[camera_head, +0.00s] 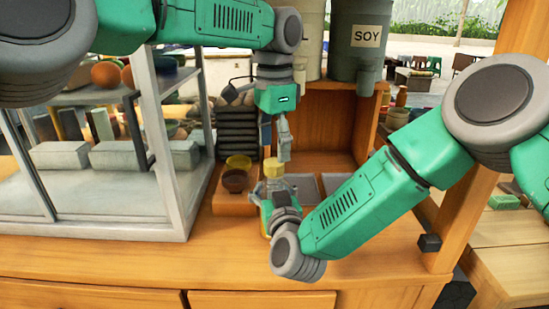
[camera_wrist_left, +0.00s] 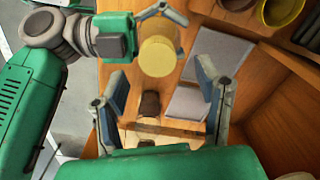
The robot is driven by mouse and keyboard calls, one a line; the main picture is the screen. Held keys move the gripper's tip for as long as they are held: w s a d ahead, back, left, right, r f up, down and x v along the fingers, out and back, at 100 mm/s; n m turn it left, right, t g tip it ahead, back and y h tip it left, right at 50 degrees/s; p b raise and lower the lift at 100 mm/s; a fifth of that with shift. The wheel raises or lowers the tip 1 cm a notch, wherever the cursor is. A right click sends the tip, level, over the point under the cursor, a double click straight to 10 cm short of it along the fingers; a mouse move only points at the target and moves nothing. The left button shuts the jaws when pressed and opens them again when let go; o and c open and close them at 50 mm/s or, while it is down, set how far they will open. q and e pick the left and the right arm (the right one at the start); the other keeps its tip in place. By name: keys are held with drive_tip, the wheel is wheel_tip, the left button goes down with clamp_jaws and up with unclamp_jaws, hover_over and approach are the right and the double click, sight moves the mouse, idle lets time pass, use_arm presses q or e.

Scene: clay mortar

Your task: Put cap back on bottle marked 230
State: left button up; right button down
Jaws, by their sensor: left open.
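The clear bottle (camera_head: 275,184) stands upright on the counter, yellowish near its base. A yellow cap (camera_head: 272,167) appears at its top; from above in the left wrist view the cap (camera_wrist_left: 158,57) hides the bottle. Whether it is seated cannot be told. No 230 mark is readable. My left gripper (camera_head: 275,143) points down, open and empty, just above the cap; its fingers also show in the left wrist view (camera_wrist_left: 164,92), with the cap beyond them. My right gripper (camera_head: 267,203) reaches in from the right and appears closed around the bottle's body, partly hidden by its own wrist.
Small bowls (camera_head: 235,180) sit on a wooden stand left of the bottle. Pale flat trays (camera_wrist_left: 220,55) lie behind and right of it. The front counter strip is clear.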

sight(274, 161)
use_arm(q)
drive_tip(key=shift+r, duration=0.3)
drive_tip(key=shift+c, duration=0.2)
drive_tip(key=n, duration=0.1)
drive_tip(key=r+n, duration=0.1)
drive_tip(key=n, duration=0.2)
drive_tip(key=shift+d+r, duration=0.15)
drive_tip(key=shift+r, duration=0.2)
drive_tip(key=n, duration=0.1)
drive_tip(key=r+n, duration=0.1)
drive_tip(key=n, duration=0.2)
drive_tip(key=shift+r, duration=0.35)
drive_tip(key=shift+s+f, duration=0.1)
drive_tip(key=shift+f, duration=3.95)
